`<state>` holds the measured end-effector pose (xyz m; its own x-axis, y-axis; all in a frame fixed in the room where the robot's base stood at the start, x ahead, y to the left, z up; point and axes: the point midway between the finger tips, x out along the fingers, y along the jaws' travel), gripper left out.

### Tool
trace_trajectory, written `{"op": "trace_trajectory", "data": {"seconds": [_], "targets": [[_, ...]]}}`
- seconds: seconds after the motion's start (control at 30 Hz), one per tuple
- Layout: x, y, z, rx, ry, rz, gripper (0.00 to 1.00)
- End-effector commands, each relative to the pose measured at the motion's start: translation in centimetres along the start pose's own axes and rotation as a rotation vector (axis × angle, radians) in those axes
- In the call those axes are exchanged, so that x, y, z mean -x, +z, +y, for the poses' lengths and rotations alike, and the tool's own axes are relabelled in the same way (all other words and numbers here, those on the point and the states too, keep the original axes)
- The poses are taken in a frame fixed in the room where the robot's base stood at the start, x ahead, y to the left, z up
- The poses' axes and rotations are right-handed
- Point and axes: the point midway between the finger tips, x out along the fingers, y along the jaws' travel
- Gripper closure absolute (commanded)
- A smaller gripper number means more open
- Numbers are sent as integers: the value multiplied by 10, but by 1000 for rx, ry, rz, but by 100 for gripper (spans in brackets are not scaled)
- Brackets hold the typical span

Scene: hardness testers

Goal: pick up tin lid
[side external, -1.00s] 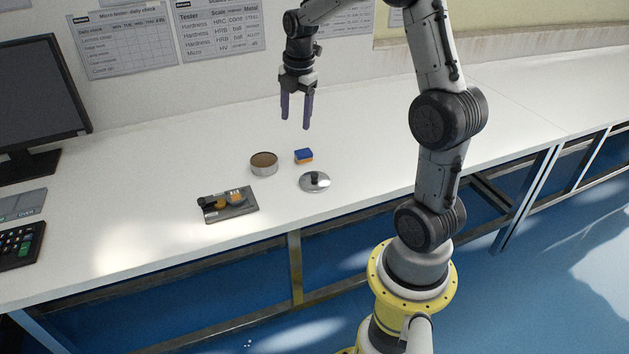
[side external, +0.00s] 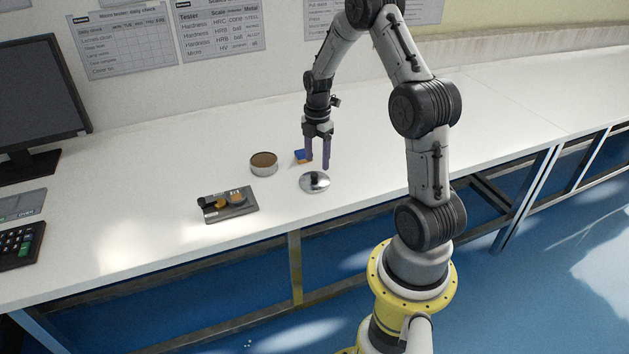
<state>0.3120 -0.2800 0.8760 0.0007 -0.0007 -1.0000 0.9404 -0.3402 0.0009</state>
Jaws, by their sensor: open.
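The tin lid (side external: 315,184) is a round, shiny silver disc with a dark knob on top. It lies flat on the white bench, near its front edge. My gripper (side external: 318,165) points down with two purple fingers apart and nothing between them. The fingertips appear just above and behind the lid, close to its knob; whether they touch anything is not clear. An open round tin (side external: 263,164) with brown contents stands to the left of the lid.
A dark tray with small parts (side external: 240,211) lies front left. A monitor (side external: 40,105) and a keypad (side external: 18,246) stand far left. The bench right of the lid is clear.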

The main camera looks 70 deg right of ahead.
Motion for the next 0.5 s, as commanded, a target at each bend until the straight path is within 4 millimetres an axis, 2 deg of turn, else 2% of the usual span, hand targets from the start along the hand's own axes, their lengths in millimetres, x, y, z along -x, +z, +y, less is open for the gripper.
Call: {"op": "trace_trajectory", "data": {"seconds": [0.3,0.5], "targets": [[-42,-4,4,0,-4,2,36],[-50,-4,4,0,-1,0,36]]}}
